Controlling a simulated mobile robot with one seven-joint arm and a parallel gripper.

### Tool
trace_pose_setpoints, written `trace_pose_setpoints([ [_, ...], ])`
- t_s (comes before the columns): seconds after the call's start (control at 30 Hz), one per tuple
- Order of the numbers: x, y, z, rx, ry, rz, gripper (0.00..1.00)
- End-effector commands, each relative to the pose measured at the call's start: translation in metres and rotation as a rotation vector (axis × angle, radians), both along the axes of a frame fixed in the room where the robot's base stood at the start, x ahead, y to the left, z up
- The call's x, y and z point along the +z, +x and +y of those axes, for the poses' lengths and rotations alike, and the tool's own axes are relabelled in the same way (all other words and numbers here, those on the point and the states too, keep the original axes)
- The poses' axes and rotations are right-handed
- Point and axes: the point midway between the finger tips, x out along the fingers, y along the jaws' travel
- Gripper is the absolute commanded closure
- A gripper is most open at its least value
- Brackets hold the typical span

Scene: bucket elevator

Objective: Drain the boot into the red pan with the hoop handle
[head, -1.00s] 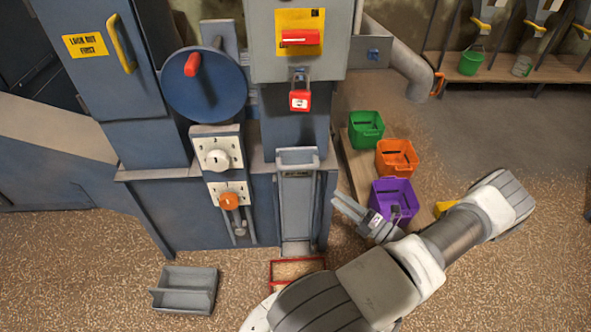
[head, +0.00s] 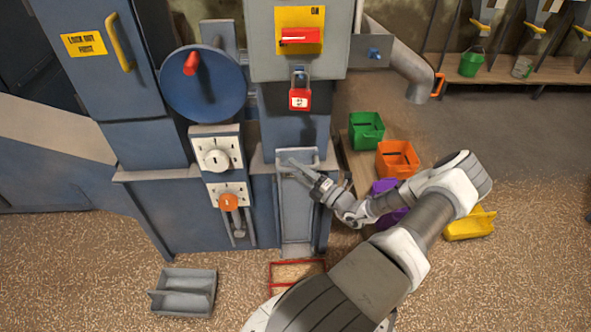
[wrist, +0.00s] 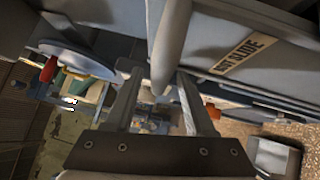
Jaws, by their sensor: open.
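The boot slide (head: 296,215) is a tall grey plate low on the front of the blue casing, with a bar handle (head: 297,153) across its top. A "BOOT SLIDE" label (wrist: 245,53) shows in the wrist view. My gripper (head: 291,169) is open at the upper part of the slide, just below the bar. In the wrist view the fingers of my gripper (wrist: 160,80) are spread, with a grey bar (wrist: 170,42) between or just beyond their tips; I cannot tell if they touch. The red pan (head: 284,264) lies on the floor below the slide, partly hidden by my arm.
A grey divided tray (head: 181,302) lies on the floor at left. Green (head: 366,130) and orange (head: 397,158) bins stand at right, with a purple bin (head: 384,186) partly behind my arm. A yellow scoop (head: 470,224) lies farther right. A red padlock (head: 299,98) hangs above the slide.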

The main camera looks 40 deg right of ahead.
Motion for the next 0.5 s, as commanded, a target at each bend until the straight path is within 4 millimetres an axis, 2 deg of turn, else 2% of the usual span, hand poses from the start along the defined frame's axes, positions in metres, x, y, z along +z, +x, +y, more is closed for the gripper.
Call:
trace_pose_setpoints([
  [0.33, 0.0010, 0.0056, 0.0005, 0.000, -0.001, 0.000, 0.45],
  [0.37, 0.0010, 0.0055, 0.0006, 0.000, -0.001, 0.000, 0.47],
  [0.5, 0.0010, 0.0054, 0.0005, 0.000, -0.001, 0.000, 0.72],
])
